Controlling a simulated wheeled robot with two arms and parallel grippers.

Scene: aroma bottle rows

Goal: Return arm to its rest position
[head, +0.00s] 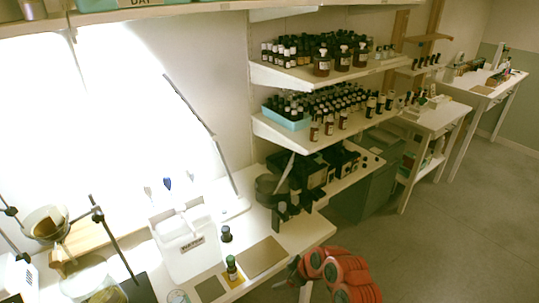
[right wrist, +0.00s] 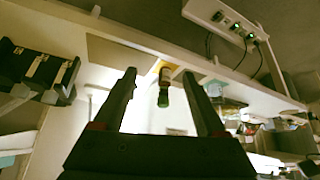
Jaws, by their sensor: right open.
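My right arm, red, comes in at the bottom of the head view, and its dark gripper (head: 293,270) is beside the front edge of the white table (head: 312,232). In the right wrist view my right gripper (right wrist: 159,74) has its two dark fingers spread, with nothing held. A small bottle with a green and yellow label (head: 232,268) stands on the table to the left of the gripper, apart from it. It also shows in the right wrist view (right wrist: 164,78), upside down, beyond the gap between the fingers. My left gripper is not in view.
Another dark bottle (head: 226,234), a white container (head: 188,250) and a brown mat (head: 263,257) are on the table. Shelves (head: 262,77) with several rows of bottles are on the wall. Open floor (head: 440,240) lies to the right.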

